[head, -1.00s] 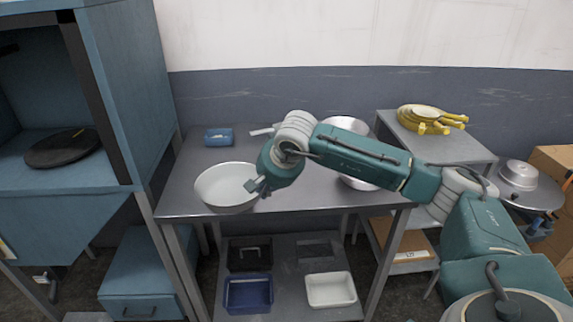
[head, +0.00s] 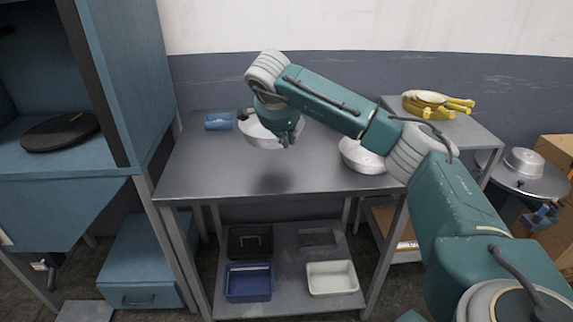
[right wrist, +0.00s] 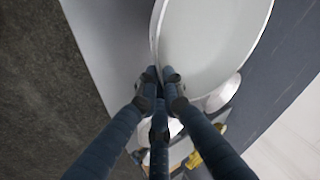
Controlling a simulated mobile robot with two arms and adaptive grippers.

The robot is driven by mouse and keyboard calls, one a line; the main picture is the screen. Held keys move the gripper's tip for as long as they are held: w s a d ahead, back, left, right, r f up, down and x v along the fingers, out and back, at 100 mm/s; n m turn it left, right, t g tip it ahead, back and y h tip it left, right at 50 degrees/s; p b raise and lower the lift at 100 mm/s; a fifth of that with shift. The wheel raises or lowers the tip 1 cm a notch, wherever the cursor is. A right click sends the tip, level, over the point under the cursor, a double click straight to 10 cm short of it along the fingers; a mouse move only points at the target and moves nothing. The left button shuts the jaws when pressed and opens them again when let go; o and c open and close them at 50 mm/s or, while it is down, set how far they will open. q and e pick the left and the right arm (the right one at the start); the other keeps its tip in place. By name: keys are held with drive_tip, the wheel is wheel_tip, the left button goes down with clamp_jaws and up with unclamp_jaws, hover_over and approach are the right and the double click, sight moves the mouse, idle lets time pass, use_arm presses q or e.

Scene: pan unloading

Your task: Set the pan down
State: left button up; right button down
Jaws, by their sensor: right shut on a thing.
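A light metal pan (head: 258,138) hangs in the air above the grey table (head: 215,180), with a soft shadow on the tabletop below it. My right gripper (head: 290,136) is shut on the right side of its rim. In the right wrist view the fingers (right wrist: 160,82) pinch the rim of the pan (right wrist: 215,45), and its pale inside shows. The arm hides part of the pan in the head view. My left gripper is not in view.
Another metal pan (head: 360,158) stands at the table's right side, partly behind my arm. A small blue box (head: 218,121) is at the back left. The table's front and left are clear.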

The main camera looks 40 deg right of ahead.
wheel_tip(320, 180, down, 4)
drive_tip(key=shift+f, duration=0.25)
wheel_tip(320, 180, down, 5)
drive_tip(key=shift+r+p, duration=0.1)
drive_tip(key=shift+p, duration=0.45)
drive_tip(key=c, duration=2)
unclamp_jaws()
drive_tip(key=shift+a, duration=0.1)
drive_tip(key=shift+o, duration=0.4)
